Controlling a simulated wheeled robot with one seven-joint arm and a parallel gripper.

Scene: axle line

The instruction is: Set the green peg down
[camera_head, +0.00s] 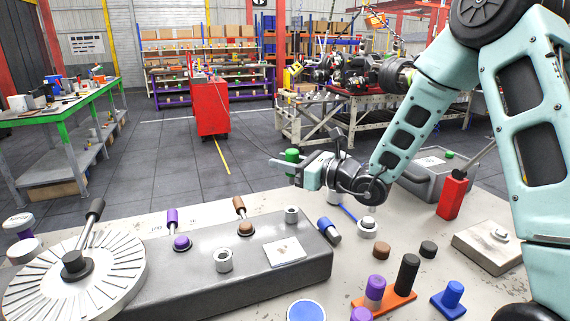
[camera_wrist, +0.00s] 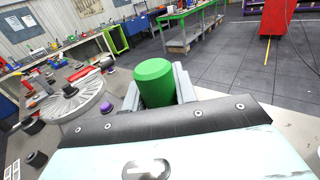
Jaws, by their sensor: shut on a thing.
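The green peg (camera_head: 291,157) is a short green cylinder held at the end of my arm, above the back edge of the workbench in the head view. In the wrist view the green peg (camera_wrist: 155,82) stands between the two grey fingers. My gripper (camera_head: 297,166) is shut on it. The peg appears clear of the bench top, and its lower end is partly hidden by the fingers.
A grey block (camera_head: 290,278) with several sockets and pegs lies below. A slotted white disc (camera_head: 100,285) is at left, and a blue peg (camera_head: 329,230) leans beside the block. An orange holder (camera_head: 385,303), red block (camera_head: 453,195) and grey bin (camera_head: 437,180) are at right.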

